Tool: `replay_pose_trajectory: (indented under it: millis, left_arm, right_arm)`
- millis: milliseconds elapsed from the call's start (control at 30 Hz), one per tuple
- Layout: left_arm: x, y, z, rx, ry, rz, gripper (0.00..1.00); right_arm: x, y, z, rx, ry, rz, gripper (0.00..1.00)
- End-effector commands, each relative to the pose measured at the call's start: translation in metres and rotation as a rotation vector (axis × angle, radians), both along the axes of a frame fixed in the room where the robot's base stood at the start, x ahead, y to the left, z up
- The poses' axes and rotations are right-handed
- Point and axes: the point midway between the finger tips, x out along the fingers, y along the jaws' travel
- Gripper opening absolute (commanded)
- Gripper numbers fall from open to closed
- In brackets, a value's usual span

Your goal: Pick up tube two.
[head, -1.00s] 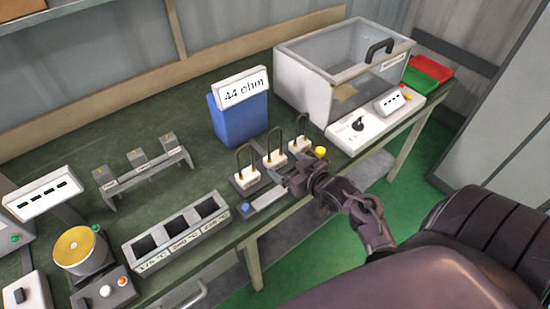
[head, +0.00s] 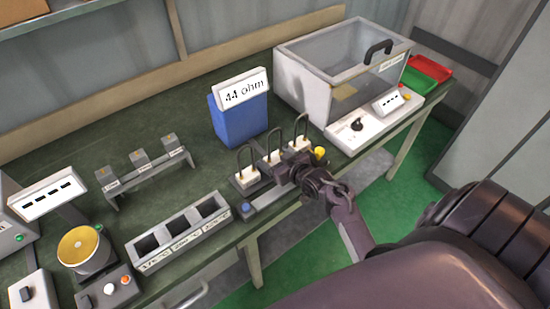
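Three dark looped tubes with pale block bases stand upright in a row on a low holder at the table's front edge: a left one (head: 246,178), a middle one (head: 271,158) and a right one (head: 300,144). I cannot read any numbers on them, so which is tube two is not marked clearly. My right gripper (head: 288,171) is at the front of the row, close to the middle tube's base. Its dark fingertips are small and partly hidden, so I cannot tell if they touch it. My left gripper is out of view.
A blue box with a "44 ohm" sign (head: 240,114) stands behind the tubes. A clear-walled chamber (head: 300,92) is at the back right. A three-slot block (head: 135,247) with temperature labels and a rack of small blocks (head: 150,180) are to the left. A yellow knob (head: 320,153) and blue knob (head: 247,207) flank the holder.

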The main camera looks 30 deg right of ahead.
Motion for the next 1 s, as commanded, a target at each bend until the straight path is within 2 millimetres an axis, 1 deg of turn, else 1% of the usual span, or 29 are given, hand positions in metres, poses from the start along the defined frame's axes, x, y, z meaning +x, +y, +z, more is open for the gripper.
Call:
replay_pose_trajectory:
  millis: [33, 300, 333, 600, 767, 867, 967, 1000]
  left_arm:
    - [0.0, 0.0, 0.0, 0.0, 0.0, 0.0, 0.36]
    - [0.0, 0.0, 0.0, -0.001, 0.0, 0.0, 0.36]
    - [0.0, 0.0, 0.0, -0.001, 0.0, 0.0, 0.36]
    - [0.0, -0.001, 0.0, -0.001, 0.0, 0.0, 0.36]
    - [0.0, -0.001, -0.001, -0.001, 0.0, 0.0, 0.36]
    - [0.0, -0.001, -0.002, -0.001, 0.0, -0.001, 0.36]
    - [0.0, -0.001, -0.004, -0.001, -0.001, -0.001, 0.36]
    - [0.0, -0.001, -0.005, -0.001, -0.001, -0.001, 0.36]
  right_arm:
    - [0.0, 0.0, 0.0, 0.0, 0.0, 0.0, 0.66]
    - [0.0, 0.0, 0.0, 0.0, 0.0, 0.0, 0.31]
    - [0.0, 0.0, 0.001, -0.001, -0.002, 0.0, 0.29]
    - [0.0, 0.0, 0.003, -0.001, -0.002, 0.0, 0.29]
    - [0.0, 0.0, 0.014, -0.002, -0.003, 0.001, 0.29]
    - [0.0, 0.0, 0.031, -0.003, -0.005, 0.002, 0.29]
    - [0.001, 0.0, 0.057, -0.004, -0.008, 0.001, 0.29]
    - [0.001, 0.0, 0.07, -0.005, -0.008, 0.001, 0.29]
